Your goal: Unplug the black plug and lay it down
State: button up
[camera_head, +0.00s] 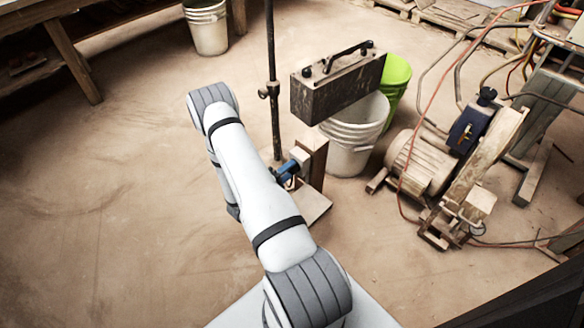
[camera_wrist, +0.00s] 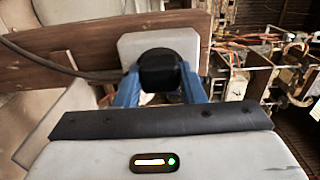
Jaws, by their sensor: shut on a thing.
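The black plug (camera_wrist: 160,68) sits between the two blue fingers of my gripper (camera_wrist: 160,86) in the wrist view, and the gripper is shut on it. A pale socket box (camera_wrist: 130,46) on a brown wooden board (camera_wrist: 90,52) is right behind the plug. Whether the plug's pins are in the socket is hidden. A dark cable (camera_wrist: 45,67) runs off to the left from the plug. In the head view my blue gripper (camera_head: 287,171) is at the pale box (camera_head: 301,157) on a short wooden post (camera_head: 318,160); the plug cannot be made out there.
A black pole (camera_head: 273,90) stands close to my arm. A motor machine (camera_head: 425,162) is at right. The floor at left is clear.

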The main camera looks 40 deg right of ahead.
grip_shut()
jog(key=a, duration=0.6)
jog(key=shift+s, duration=0.25)
dwell(0.6)
